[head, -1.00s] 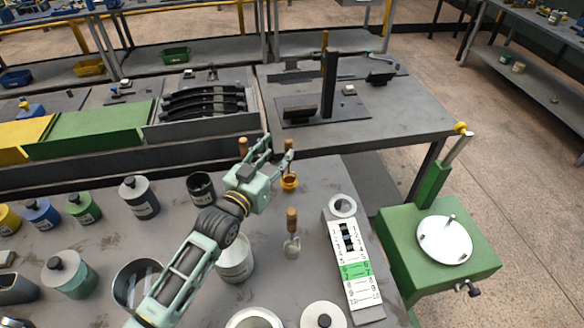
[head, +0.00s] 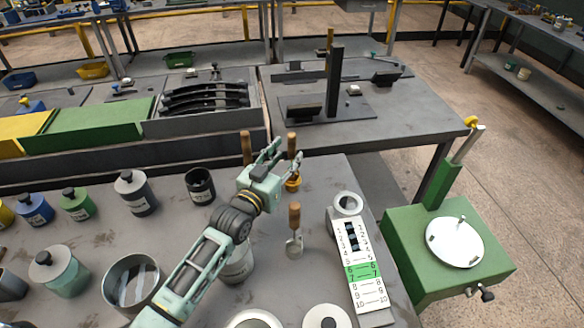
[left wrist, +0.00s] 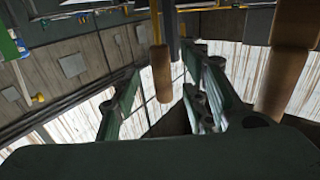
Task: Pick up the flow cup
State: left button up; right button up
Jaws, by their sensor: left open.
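Three wooden-handled cups stand on the near table. The one by my left gripper has an orange-brass cup (head: 292,183), and its wooden handle (head: 292,145) rises by the fingertips. Another has a silver cup (head: 294,247) under a wooden handle (head: 295,215). A third handle (head: 246,148) shows behind my gripper, its cup hidden. The frames do not settle which one is the flow cup. My left gripper (head: 287,152) is open and empty. In the left wrist view a wooden handle (left wrist: 161,75) shows between the open fingers, and another (left wrist: 285,65) is at right. My right gripper is not in view.
A white numbered gauge (head: 362,262) lies right of the cups. A dark can (head: 201,186) and a grey lidded can (head: 137,193) stand left. An open metal pot (head: 132,284) is near my arm. A green stand (head: 450,245) is beyond the table's right edge.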

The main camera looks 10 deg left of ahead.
aim_at(290, 152)
pick_arm(q)
jog(key=shift+p+x, duration=0.45)
jog(key=shift+x, duration=1.6)
jog(key=shift+a+f, duration=0.1)
jog(key=shift+f, duration=0.05)
jog(key=shift+c, duration=0.2)
grip_shut()
